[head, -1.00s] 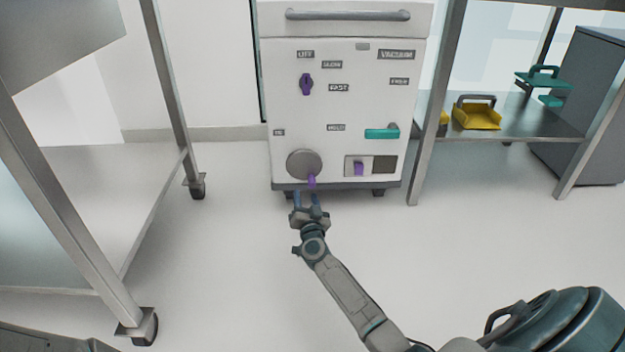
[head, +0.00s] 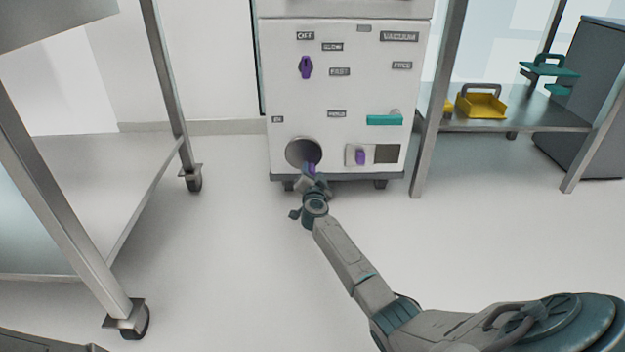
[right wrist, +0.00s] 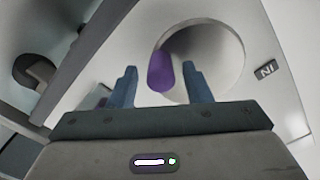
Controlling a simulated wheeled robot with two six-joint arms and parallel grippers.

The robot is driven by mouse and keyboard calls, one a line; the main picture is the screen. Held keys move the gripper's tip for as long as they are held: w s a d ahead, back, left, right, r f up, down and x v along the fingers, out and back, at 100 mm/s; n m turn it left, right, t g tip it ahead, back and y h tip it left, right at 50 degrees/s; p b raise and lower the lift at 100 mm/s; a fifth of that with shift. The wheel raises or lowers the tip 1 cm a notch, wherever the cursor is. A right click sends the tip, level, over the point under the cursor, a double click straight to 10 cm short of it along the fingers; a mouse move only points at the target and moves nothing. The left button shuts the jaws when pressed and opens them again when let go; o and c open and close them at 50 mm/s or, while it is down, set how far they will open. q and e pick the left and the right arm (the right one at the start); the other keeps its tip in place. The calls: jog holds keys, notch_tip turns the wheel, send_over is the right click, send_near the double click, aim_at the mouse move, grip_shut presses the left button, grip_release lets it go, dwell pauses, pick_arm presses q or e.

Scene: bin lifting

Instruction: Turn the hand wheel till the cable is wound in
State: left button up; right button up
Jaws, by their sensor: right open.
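The hand wheel (head: 300,152) is a round grey disc low on the left of the white cabinet's front. Its purple handle (head: 311,169) sticks out at the wheel's lower edge. My right gripper (head: 314,178) is at the handle, and its fingers are hard to make out in the head view. In the right wrist view the two blue fingers are apart, with the purple handle (right wrist: 161,72) showing between and beyond them. Whether they touch it I cannot tell. The wheel's face (right wrist: 215,60) fills the upper middle there. No cable shows. My left gripper is out of view.
The white cabinet (head: 350,95) also carries a purple knob (head: 306,67), a teal lever (head: 384,120) and a purple switch (head: 360,157). A metal table (head: 90,180) stands left. A shelf (head: 540,122) with a yellow tray (head: 482,104) stands right. The floor between is clear.

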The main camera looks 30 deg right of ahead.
jog(key=shift+w+d, duration=0.25)
jog(key=shift+w, duration=0.2)
jog(key=shift+r, duration=0.1)
grip_shut()
